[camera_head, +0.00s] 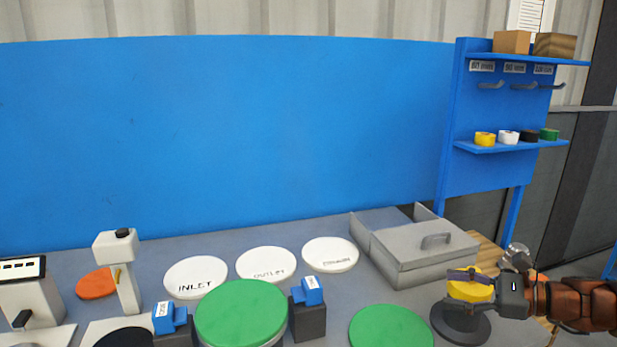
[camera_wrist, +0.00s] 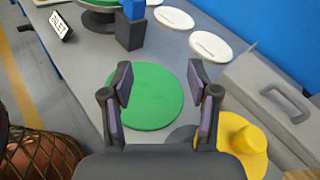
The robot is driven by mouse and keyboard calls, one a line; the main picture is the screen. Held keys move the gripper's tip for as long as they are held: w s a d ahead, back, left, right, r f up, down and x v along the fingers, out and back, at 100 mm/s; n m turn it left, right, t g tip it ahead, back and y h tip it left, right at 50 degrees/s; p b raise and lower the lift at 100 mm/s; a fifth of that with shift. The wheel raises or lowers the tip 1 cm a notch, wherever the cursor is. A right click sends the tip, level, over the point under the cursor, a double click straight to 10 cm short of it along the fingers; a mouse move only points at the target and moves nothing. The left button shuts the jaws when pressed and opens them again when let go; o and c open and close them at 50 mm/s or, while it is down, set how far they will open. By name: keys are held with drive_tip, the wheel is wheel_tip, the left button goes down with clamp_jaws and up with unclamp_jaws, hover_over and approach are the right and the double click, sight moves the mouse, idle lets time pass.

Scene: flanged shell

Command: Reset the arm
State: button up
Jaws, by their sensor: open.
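My gripper (camera_head: 452,290) is at the right of the bench in the head view, its fingers pointing left. In the wrist view my gripper (camera_wrist: 161,75) has its two fingers wide apart with nothing between them. A flat green disc (camera_wrist: 152,97) shows below and beyond the fingers; in the head view a green disc (camera_head: 391,329) lies left of the gripper. A yellow knob-like piece (camera_head: 470,289) on a dark round base (camera_head: 462,326) is partly hidden by the gripper. The yellow piece (camera_wrist: 245,143) also shows right of the right finger; contact cannot be told.
A grey lidded box (camera_head: 415,248) stands behind the gripper. White discs marked INLET (camera_head: 195,277) and OUTLET (camera_head: 266,264), and a third (camera_head: 330,253), lie along the back. A raised green disc (camera_head: 241,313) stands between blue-topped blocks (camera_head: 308,291). A blue shelf (camera_head: 500,147) rises at right.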

drive_tip(key=s+a+r+n+g+h+p, duration=0.15)
drive_tip(key=s+a+n+g, duration=0.35)
drive_tip(key=a, duration=0.5)
drive_tip(key=s+a+f+n+g+h+p, duration=0.15)
drive_tip(key=s+a+n+g, duration=0.25)
drive_tip(key=s+a+n, duration=0.4)
drive_tip(key=s+d+n+h+p, duration=0.1)
drive_tip(key=s+n+h, duration=0.3)
drive_tip(key=s, duration=0.4)
drive_tip(key=s+d+n+g+h+p, duration=0.1)
drive_tip(key=s+d+n+h+p, duration=0.1)
drive_tip(key=s+n+h+p, duration=0.2)
drive_tip(key=shift+s+d+h, duration=0.2)
drive_tip(key=shift+s+h, duration=0.8)
drive_tip(key=shift+s, duration=1.05)
